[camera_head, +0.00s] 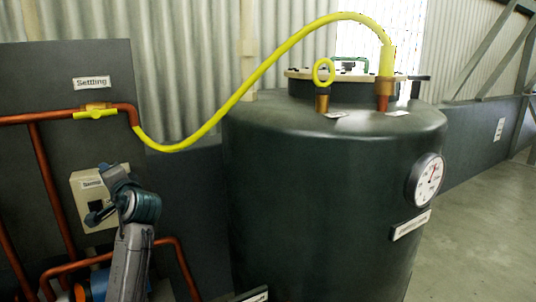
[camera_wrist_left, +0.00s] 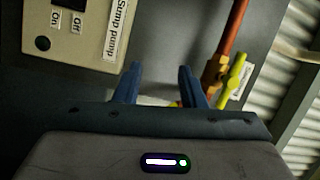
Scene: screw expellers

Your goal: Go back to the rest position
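My left gripper (camera_head: 101,192) is in the lower left of the head view, in front of the sump pump switch box (camera_head: 95,197) on the dark panel. The left wrist view shows its two blue fingers (camera_wrist_left: 158,74) apart, with nothing between them. The switch box (camera_wrist_left: 82,30) with its On and Off labels is at the upper left there, apart from the fingers. My right gripper is in neither view.
A large dark tank (camera_head: 320,200) with a gauge (camera_head: 427,178) stands right of my left arm. A yellow hose (camera_head: 245,88) runs from the copper pipe (camera_head: 62,116) over to the tank top. A yellow valve handle (camera_head: 95,114) sits above my gripper. Open floor (camera_head: 480,230) lies at right.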

